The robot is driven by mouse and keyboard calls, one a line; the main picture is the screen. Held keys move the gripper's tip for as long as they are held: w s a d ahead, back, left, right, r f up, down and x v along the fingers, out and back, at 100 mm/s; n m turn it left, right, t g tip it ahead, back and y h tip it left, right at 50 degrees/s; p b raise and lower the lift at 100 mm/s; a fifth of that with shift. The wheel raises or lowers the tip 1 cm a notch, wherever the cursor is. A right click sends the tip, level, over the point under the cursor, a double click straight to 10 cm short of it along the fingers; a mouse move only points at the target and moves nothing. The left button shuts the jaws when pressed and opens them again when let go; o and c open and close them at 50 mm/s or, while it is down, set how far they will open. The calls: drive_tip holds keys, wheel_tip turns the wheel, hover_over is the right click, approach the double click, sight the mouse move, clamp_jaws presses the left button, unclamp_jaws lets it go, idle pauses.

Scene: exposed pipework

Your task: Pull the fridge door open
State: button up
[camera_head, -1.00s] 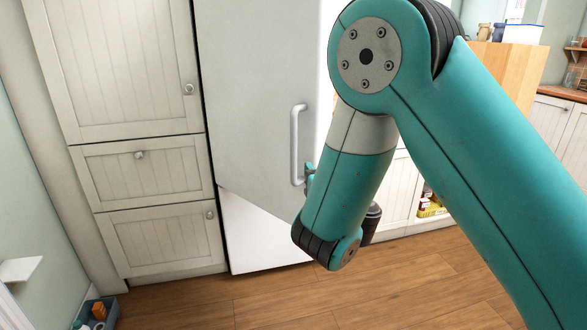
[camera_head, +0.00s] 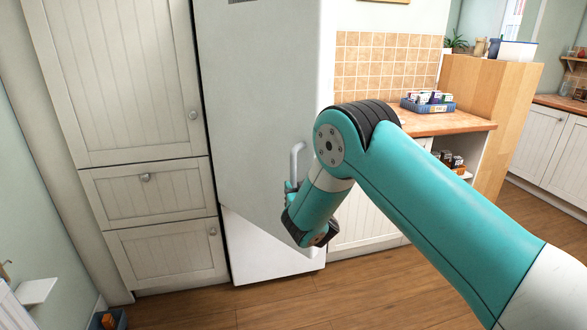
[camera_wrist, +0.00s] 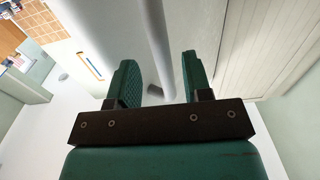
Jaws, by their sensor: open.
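The fridge door (camera_head: 258,110) is a tall pale grey panel left of centre in the head view. I cannot tell whether it stands slightly ajar. Its upright bar handle (camera_head: 295,160) is near the door's right side, its lower part hidden by my arm. My gripper (camera_head: 291,187) is at the handle's lower part, mostly hidden behind my wrist. In the wrist view my gripper (camera_wrist: 158,80) is open, with green fingers apart. The handle bar (camera_wrist: 152,35) runs down between them, with gaps on both sides.
Cream cabinets and drawers (camera_head: 150,190) stand directly left of the fridge. To the right is a counter (camera_head: 425,122) with a blue basket (camera_head: 428,104) and an open shelf below. Wooden floor (camera_head: 370,290) is clear in front. A small bin (camera_head: 108,318) sits at bottom left.

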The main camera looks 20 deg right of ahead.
sight(294, 183)
drive_tip(key=shift+w+p, duration=0.6)
drive_tip(key=shift+w, duration=1.5)
drive_tip(key=shift+a+f, duration=0.1)
clamp_jaws()
